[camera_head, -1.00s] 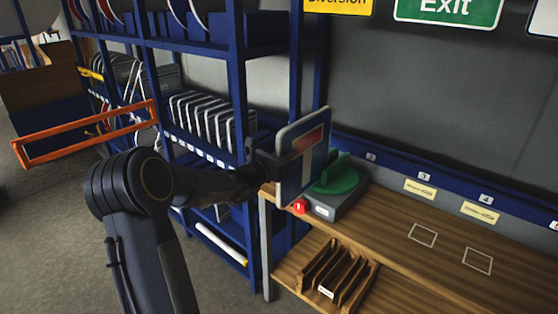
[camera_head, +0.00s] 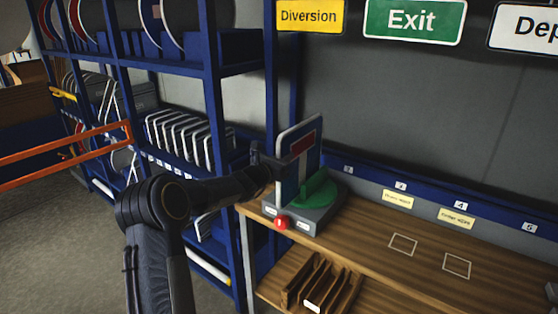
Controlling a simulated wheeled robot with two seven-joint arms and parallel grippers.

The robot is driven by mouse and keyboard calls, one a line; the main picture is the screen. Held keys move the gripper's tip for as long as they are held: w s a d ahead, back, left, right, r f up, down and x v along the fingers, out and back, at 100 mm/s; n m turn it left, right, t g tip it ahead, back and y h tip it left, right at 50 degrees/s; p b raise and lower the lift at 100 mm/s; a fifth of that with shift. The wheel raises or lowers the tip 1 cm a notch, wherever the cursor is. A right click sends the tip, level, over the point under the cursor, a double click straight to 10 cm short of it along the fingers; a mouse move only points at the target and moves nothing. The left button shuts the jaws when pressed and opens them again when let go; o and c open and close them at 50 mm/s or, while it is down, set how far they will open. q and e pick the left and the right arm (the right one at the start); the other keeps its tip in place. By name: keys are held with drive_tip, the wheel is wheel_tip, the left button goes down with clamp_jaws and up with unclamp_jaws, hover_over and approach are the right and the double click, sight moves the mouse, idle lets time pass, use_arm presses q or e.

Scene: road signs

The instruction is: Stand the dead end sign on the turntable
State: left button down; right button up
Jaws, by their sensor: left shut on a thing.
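The dead end sign (camera_head: 308,163) is an upright blue square plate with a white stem and a red bar, a little tilted in the picture. My left gripper (camera_head: 276,166) is shut on its left edge. The turntable has a grey base (camera_head: 305,224) and a green top (camera_head: 319,188), and it stands at the left end of the wooden bench. The sign's lower part overlaps the base and green top in the picture. I cannot tell whether it touches them. My right gripper is not in view.
A red button (camera_head: 281,222) is on the turntable base's front. Blue shelving (camera_head: 216,110) with stored signs stands close behind my left arm. The wooden bench (camera_head: 365,228) is clear to the right, with marked squares. A wooden slotted rack (camera_head: 318,283) sits below.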

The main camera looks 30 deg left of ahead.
use_arm(q)
drive_tip(key=w, duration=0.1)
drive_tip(key=w+p, duration=0.1)
drive_tip(key=w, duration=0.1)
drive_tip(key=shift+w+d+r, duration=0.2)
drive_tip(key=shift+w+r, duration=0.05)
drive_tip(key=shift+w, duration=0.15)
drive_tip(key=shift+w+p, duration=0.35)
drive_tip(key=shift+p, duration=0.15)
drive_tip(key=shift+w+d+f+p, duration=0.1)
drive_tip(key=shift+w+p, duration=0.5)
drive_tip(key=shift+w, duration=0.5)
drive_tip(key=shift+f+b, duration=0.6)
drive_tip(key=shift+b, duration=0.05)
drive_tip(key=c, duration=1.4)
unclamp_jaws()
drive_tip(key=shift+c, duration=0.2)
drive_tip(key=shift+o, duration=0.6)
drive_tip(key=shift+f, duration=0.2)
drive_tip(key=b, duration=0.4)
approach(296, 153)
drive_tip(key=w, duration=0.3)
drive_tip(key=shift+w+a+f, duration=0.1)
drive_tip(key=shift+w+a, duration=0.1)
drive_tip(key=shift+w, duration=0.05)
